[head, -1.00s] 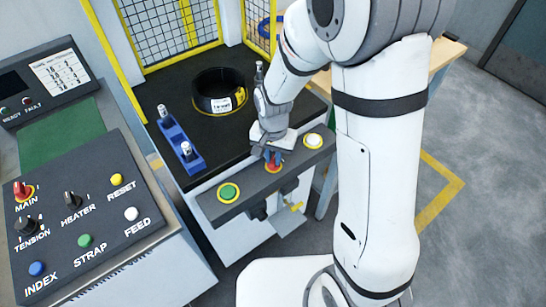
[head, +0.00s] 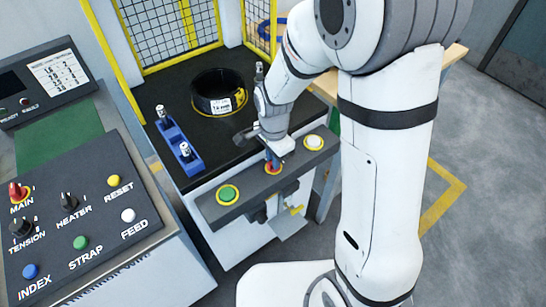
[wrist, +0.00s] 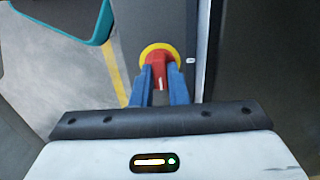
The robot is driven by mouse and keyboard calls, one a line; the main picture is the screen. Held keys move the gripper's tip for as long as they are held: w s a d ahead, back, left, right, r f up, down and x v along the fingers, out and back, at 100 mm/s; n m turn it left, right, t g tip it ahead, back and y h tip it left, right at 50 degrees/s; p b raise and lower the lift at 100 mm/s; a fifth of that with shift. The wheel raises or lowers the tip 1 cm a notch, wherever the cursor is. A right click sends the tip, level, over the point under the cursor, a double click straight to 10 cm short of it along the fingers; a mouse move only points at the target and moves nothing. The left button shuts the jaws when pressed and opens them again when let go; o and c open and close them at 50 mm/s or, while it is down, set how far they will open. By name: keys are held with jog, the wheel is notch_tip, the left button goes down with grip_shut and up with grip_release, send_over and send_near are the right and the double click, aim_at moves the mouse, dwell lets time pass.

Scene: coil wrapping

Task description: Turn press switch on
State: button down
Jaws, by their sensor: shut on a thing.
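The press switch is a red rotary knob (wrist: 158,62) on a yellow ring. It sits on the dark front panel (head: 247,187) of the press, between a green button (head: 228,194) and a white button (head: 314,142). My gripper (wrist: 160,78) has its blue fingers on both sides of the red knob and is shut on it. In the head view, my gripper (head: 273,163) reaches down to the panel's middle and mostly hides the knob. In the wrist view, the knob's handle lies between the fingers, with a small white mark near its lower end.
A black coil (head: 219,92) lies on the dark press table, beside a blue fixture (head: 180,146) with metal pins. Yellow-framed mesh guards (head: 170,30) stand behind. A control console (head: 75,225) with knobs and buttons fills the lower left.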

dwell(0.4)
jog(key=c, duration=1.4)
grip_release()
jog(key=shift+c, duration=0.2)
jog(key=shift+r, duration=3.95)
jog(key=shift+s+d+r, duration=0.1)
jog(key=shift+d+r, duration=0.1)
jog(key=s+d+r+n+t+p, duration=0.1)
jog(key=s+d+r+n+t, duration=0.1)
jog(key=s+d+r+n, duration=0.7)
jog(key=s+d+n, duration=0.2)
jog(key=s+d, duration=0.1)
jog(key=shift+s+r+t, duration=0.3)
jog(key=shift+s+r, duration=0.05)
